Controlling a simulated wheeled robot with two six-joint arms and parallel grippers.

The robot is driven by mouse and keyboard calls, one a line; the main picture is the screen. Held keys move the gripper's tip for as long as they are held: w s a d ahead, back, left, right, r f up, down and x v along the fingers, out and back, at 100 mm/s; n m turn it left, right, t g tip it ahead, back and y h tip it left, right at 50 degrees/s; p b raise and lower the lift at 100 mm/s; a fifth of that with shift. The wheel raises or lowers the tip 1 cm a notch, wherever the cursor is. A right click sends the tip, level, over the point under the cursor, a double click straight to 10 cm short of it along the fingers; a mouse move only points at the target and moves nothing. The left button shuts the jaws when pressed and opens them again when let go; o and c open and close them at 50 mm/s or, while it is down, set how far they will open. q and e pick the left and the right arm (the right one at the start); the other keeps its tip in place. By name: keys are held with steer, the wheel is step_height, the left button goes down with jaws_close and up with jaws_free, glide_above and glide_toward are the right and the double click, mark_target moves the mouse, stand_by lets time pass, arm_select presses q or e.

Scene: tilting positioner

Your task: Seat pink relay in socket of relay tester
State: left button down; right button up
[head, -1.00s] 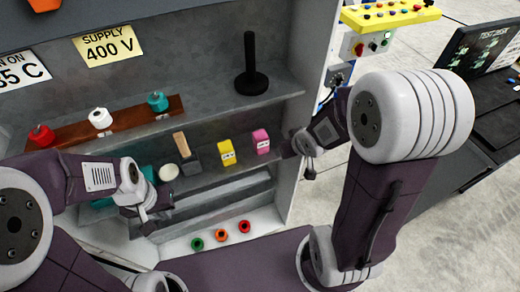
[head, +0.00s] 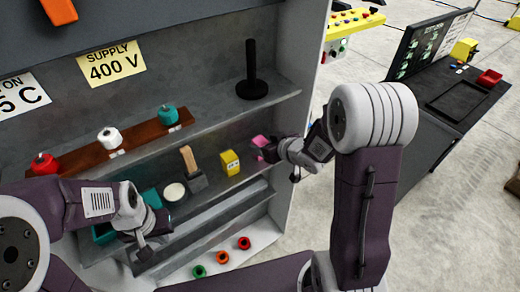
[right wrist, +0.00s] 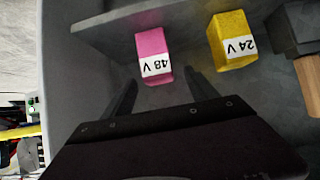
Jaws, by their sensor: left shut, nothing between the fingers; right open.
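The pink relay (head: 260,142) stands on the middle shelf of the grey cabinet, partly hidden by my right gripper (head: 272,152) in the head view. In the right wrist view the pink relay (right wrist: 153,54), labelled 48 V, lies just beyond the fingertips of my open right gripper (right wrist: 158,88), roughly centred between the fingers and not gripped. My left gripper (head: 142,245) is shut and empty in front of the lower left shelf. No relay tester socket can be made out for certain.
A yellow relay (head: 230,162), labelled 24 V in the right wrist view (right wrist: 232,40), stands beside the pink one. A test desk (head: 440,110) stands at the right across open floor.

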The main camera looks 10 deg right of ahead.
mark_target(262, 143)
steer(key=x, duration=0.3)
steer(key=shift+w+d+f, duration=0.1)
steer(key=shift+w+f, duration=0.15)
steer(key=shift+w, duration=0.1)
arm_select(q)
steer(key=shift+f, duration=0.3)
arm_select(e)
steer(key=shift+s, duration=0.1)
steer(key=c, duration=0.4)
jaws_close()
